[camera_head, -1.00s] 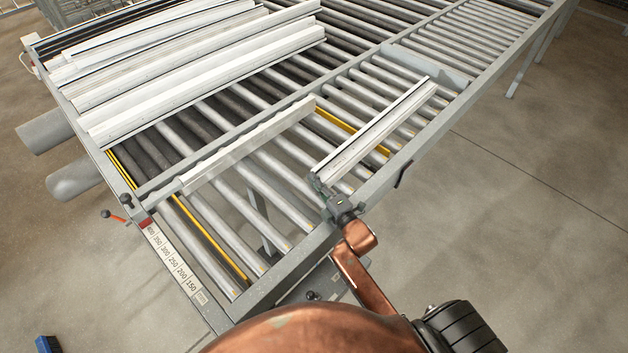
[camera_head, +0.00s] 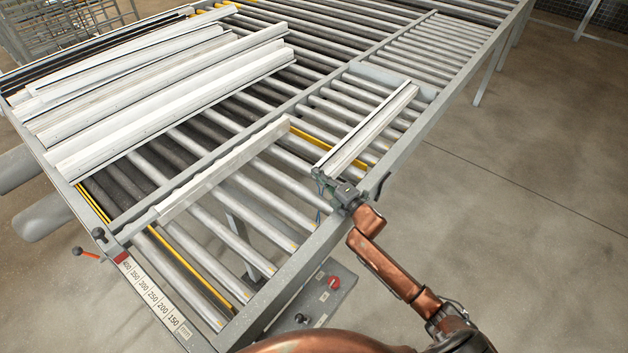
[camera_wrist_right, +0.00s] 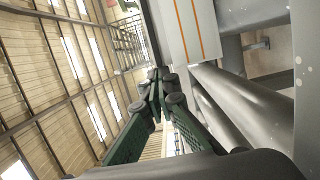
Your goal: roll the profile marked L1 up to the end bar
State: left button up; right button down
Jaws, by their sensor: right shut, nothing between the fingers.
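My right gripper (camera_head: 321,182) is at the profile's near end, by the right side rail. Its green fingers (camera_wrist_right: 158,82) are shut with nothing between them; touching or apart from the profile cannot be told. In the wrist view a white surface with orange lines (camera_wrist_right: 193,28) is close beside the fingertips. A grey plate (camera_head: 398,78) spans the lane beyond the profile; whether it is the end bar is unclear. My left gripper is out of view.
Another pale profile or bar (camera_head: 225,170) lies at the left of this lane. Several white profiles (camera_head: 165,100) are stacked on the far-left rollers. A scale strip (camera_head: 155,298) and a control box with a red button (camera_head: 334,282) are at the near edge.

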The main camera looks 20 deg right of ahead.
jog(key=shift+s+a+p, duration=0.55)
jog(key=shift+s+a, duration=0.15)
jog(key=shift+a, duration=0.3)
jog(key=shift+s+a+f, duration=0.1)
jog(key=shift+s+a, duration=0.2)
jog(key=shift+s, duration=0.55)
jog(key=v, duration=0.5)
jog(key=b+v, duration=0.1)
jog(key=v, duration=0.1)
jog(key=shift+s+a, duration=0.2)
jog(key=shift+s, duration=0.7)
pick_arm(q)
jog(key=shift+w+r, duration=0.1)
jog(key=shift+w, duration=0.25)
pick_arm(e)
jog(key=shift+d, duration=0.1)
